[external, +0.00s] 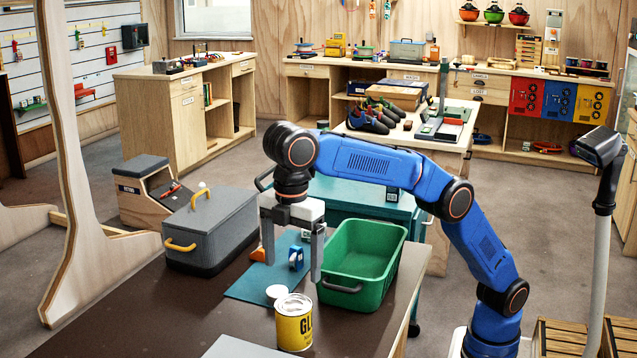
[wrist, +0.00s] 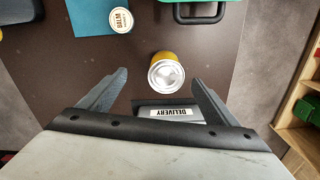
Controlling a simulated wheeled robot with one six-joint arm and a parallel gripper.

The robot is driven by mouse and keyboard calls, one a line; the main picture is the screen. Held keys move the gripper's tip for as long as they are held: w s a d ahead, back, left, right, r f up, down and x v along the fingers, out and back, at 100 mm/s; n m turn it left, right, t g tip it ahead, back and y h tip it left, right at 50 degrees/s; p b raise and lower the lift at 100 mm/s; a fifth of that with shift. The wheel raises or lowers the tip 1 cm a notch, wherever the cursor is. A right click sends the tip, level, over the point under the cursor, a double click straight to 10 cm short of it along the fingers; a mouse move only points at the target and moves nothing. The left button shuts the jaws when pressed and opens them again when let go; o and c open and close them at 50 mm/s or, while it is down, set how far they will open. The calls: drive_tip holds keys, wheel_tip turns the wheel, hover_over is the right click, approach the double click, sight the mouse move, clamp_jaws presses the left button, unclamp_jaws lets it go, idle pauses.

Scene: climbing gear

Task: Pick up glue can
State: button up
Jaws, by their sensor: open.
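The glue can (external: 294,324) is a yellow can with dark lettering and a pale metal top. It stands upright near the front edge of the dark table. In the wrist view the can (wrist: 166,74) shows from above, ahead of the fingertips and roughly midway between them. My gripper (external: 293,260) is open and empty, pointing down above the table, higher than the can and behind it in the external view. Its two fingers also show spread apart in the wrist view (wrist: 157,88).
A white balm tin (external: 277,292) lies just behind the can. A green bin (external: 385,292) stands to the right, a grey lidded box (external: 215,232) to the left. A blue mat (external: 245,288) bears a blue tape roll (external: 296,258). A grey delivery tray (external: 240,347) lies at the front.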

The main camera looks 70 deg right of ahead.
sight(294, 320)
drive_tip(key=shift+s+a+f, duration=0.3)
drive_tip(key=shift+a+f, duration=0.05)
drive_tip(key=shift+a, duration=0.3)
drive_tip(key=shift+s+a+f, duration=0.25)
drive_tip(key=shift+a+f, duration=0.1)
drive_tip(key=shift+a, duration=0.25)
drive_tip(key=shift+f+n, duration=0.2)
drive_tip(key=shift+n, duration=0.1)
drive_tip(key=shift+f, duration=6.05)
drive_tip(key=shift+c, duration=0.4)
drive_tip(key=c, duration=1.5)
